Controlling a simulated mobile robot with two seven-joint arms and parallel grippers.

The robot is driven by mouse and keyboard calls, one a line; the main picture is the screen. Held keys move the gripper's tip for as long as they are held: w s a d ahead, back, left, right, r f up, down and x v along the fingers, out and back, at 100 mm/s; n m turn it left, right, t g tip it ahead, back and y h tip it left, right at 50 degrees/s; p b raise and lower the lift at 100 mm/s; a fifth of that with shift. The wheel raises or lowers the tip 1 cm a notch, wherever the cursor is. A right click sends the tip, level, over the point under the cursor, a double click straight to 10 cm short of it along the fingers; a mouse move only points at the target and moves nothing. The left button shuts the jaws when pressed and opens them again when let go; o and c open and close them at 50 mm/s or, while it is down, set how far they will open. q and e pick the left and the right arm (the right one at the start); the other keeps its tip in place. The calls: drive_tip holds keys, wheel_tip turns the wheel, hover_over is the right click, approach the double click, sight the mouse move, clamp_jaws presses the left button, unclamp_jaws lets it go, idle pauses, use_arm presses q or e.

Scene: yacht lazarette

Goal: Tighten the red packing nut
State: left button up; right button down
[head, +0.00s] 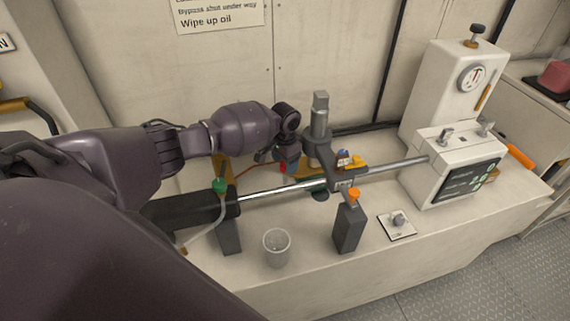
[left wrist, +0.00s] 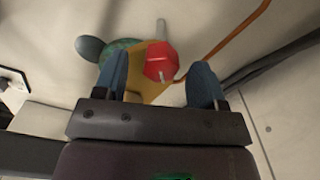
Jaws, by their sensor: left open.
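The red packing nut (left wrist: 161,60) is a faceted red piece with a grey rod standing out of it, in front of a yellow bracket (left wrist: 150,88). In the left wrist view it lies between the two blue fingers of my left gripper (left wrist: 158,74), with a gap on each side. The fingers are apart and hold nothing. In the head view my left gripper (head: 286,160) points down behind the long steel rod, and only a small red bit of the nut (head: 283,169) shows beneath it. My right gripper is not in view.
A grey upright cylinder (head: 319,120) on a clamp stands just right of my gripper. The steel rod (head: 290,188) runs to a white control box (head: 455,170). A dark bottle with an orange cap (head: 349,228) and a clear cup (head: 277,249) stand in front. An orange line (left wrist: 235,32) passes near the nut.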

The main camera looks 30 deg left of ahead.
use_arm(q)
drive_tip(key=shift+f, duration=0.4)
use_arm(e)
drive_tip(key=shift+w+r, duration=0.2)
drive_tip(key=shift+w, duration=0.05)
use_arm(q)
drive_tip(key=c, duration=0.9)
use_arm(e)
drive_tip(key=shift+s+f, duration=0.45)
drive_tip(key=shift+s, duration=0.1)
